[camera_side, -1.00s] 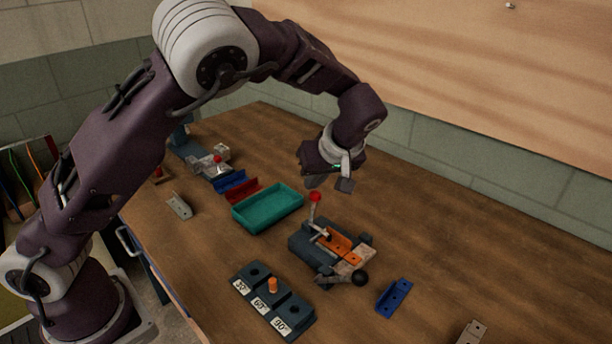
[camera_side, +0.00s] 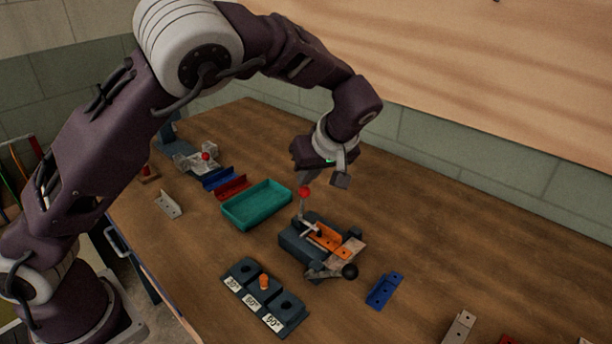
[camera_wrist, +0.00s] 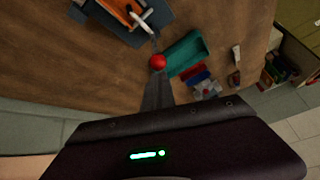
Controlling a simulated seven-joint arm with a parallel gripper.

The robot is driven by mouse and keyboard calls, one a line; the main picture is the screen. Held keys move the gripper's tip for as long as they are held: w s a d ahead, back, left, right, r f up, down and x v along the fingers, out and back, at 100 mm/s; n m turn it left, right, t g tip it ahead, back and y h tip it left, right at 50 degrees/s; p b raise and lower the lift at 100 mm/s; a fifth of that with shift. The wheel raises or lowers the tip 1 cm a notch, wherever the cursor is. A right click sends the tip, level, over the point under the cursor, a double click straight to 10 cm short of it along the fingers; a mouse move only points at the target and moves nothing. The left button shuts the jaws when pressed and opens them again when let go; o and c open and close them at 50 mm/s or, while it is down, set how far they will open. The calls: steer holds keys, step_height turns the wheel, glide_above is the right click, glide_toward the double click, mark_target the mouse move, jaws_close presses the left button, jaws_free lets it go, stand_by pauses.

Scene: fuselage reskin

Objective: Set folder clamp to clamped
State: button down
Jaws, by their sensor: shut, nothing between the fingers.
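The folder (camera_side: 292,243) is a dark block on the bench with an orange angled piece (camera_side: 327,237) on it. Its clamp lever (camera_side: 300,211) stands roughly upright and ends in a red ball knob (camera_side: 304,192). The knob also shows in the wrist view (camera_wrist: 157,62), just beyond my fingertips. My gripper (camera_side: 306,179) is shut and empty, right above the knob. In the wrist view its fingers (camera_wrist: 157,88) point at the knob. I cannot tell whether they touch it.
A black ball handle (camera_side: 350,271) sits at the folder's front right. A teal tray (camera_side: 257,205) is behind left, with red and blue brackets beyond it. A labelled block with an orange peg (camera_side: 264,282) stands in front. A blue bracket (camera_side: 384,290) lies right. The bench's right side is mostly clear.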

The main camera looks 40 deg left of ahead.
steer(key=v, duration=0.9)
steer(key=shift+d, duration=0.5)
steer(key=shift+s+f, duration=0.1)
steer(key=shift+f, duration=0.05)
steer(key=s+a+r+m+t+h, duration=0.1)
steer(key=s+a+r+m+h, duration=0.25)
steer(key=s, duration=0.45)
steer(key=s+a+r+m+h, duration=0.3)
steer(key=s+r, duration=0.1)
steer(key=s, duration=0.4)
steer(key=s+f+m+t, duration=0.3)
steer(key=s+m, duration=0.3)
steer(key=s, duration=0.6)
steer(key=shift+s+d, duration=0.25)
steer(key=shift+s, duration=0.05)
